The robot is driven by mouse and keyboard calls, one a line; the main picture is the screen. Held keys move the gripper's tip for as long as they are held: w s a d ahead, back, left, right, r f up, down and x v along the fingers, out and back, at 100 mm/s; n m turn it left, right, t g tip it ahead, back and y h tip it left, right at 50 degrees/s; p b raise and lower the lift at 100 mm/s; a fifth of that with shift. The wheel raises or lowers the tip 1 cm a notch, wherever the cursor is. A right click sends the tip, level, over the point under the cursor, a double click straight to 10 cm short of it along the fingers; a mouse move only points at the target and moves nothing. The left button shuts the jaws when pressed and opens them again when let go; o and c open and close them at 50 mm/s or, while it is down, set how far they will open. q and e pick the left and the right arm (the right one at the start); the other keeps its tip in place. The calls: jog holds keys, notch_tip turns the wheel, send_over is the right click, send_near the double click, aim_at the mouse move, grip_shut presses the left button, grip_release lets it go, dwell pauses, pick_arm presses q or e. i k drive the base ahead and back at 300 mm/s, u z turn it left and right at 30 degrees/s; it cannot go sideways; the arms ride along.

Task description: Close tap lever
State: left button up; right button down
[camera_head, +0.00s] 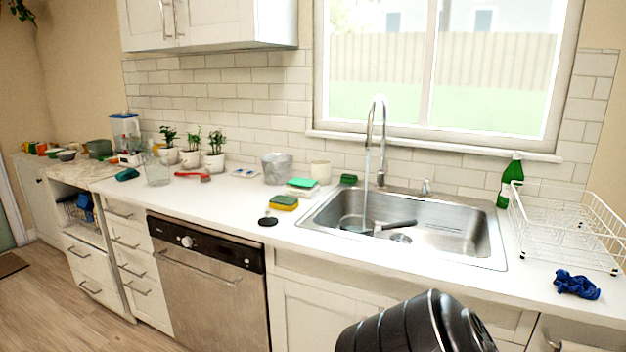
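A chrome tap (381,140) with a tall curved neck stands behind the steel sink (455,215), below the window. A stream of water (366,190) runs from its spout into the basin. A small metal piece (425,188) stands on the sink's back rim to the right of the tap base. I cannot tell if it is the tap lever or a separate fitting. A black-handled pan or utensil (395,225) lies in the basin under the water. Neither of my grippers is in view. A black rounded arm link of mine shows at the bottom, in front of the counter.
A green bottle (510,178) and white dish rack (570,225) stand right of the sink, with a blue cloth (577,284) in front. Sponges (284,202), a grey pot (277,168) and potted plants (214,150) stand left. The counter's front left is mostly clear.

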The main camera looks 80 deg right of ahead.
aim_at(426, 182)
jog(key=u, duration=0.05)
jog(key=k, duration=1.65)
jog(key=z, duration=1.25)
